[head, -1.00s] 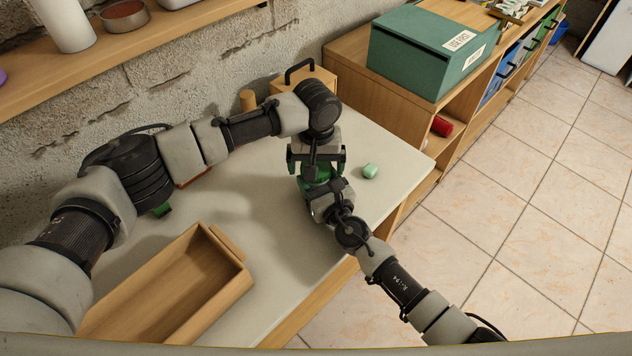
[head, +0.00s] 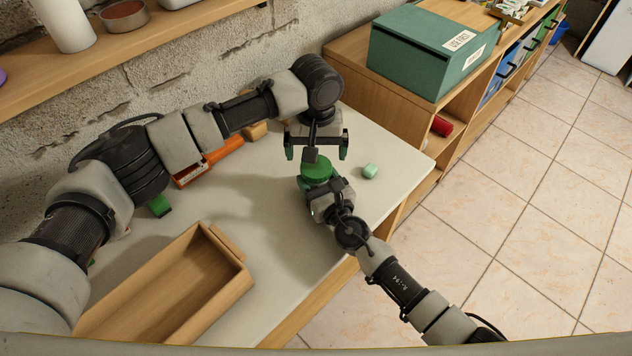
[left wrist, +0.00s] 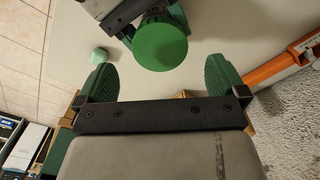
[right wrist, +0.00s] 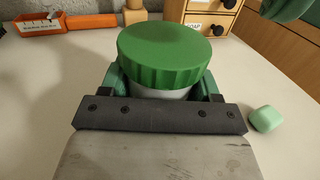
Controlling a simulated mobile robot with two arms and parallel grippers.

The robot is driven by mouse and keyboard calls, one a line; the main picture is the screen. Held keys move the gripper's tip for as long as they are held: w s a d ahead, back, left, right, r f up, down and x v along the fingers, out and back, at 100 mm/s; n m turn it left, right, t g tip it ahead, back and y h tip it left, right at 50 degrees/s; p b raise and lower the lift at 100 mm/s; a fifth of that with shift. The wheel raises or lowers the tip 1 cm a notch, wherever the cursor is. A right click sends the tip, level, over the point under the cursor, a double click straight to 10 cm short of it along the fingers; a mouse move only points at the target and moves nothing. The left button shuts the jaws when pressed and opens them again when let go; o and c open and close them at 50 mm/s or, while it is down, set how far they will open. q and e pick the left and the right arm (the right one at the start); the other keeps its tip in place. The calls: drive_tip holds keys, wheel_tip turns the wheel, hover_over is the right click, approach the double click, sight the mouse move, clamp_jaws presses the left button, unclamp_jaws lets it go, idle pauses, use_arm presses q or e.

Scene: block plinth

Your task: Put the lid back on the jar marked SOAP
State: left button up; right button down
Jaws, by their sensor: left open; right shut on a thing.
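The jar is pale grey where its body shows under the lid in the right wrist view (right wrist: 165,93); any marking on it is hidden. The green ribbed lid (head: 317,168) sits level on top of the jar, and it also shows in the right wrist view (right wrist: 165,50) and left wrist view (left wrist: 160,44). My right gripper (head: 319,188) is shut around the jar's body below the lid. My left gripper (head: 316,152) is open and empty, just behind and above the lid, apart from it.
A pale green block (head: 370,171) lies right of the jar. An open wooden box (head: 170,290) stands at the front left. An orange tray (head: 212,160) lies by the wall. A small wooden drawer unit (right wrist: 209,22) stands behind. The table's middle is clear.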

use_arm(q)
wheel_tip(320, 180, up, 12)
idle(0.4)
drive_tip(key=shift+f, duration=0.1)
use_arm(e)
drive_tip(key=shift+c, duration=0.8)
unclamp_jaws()
drive_tip(key=v, duration=0.9)
drive_tip(key=shift+s+d+f, duration=0.1)
drive_tip(key=shift+s, duration=0.05)
drive_tip(key=shift+s+d, duration=0.35)
drive_tip(key=shift+s, duration=0.3)
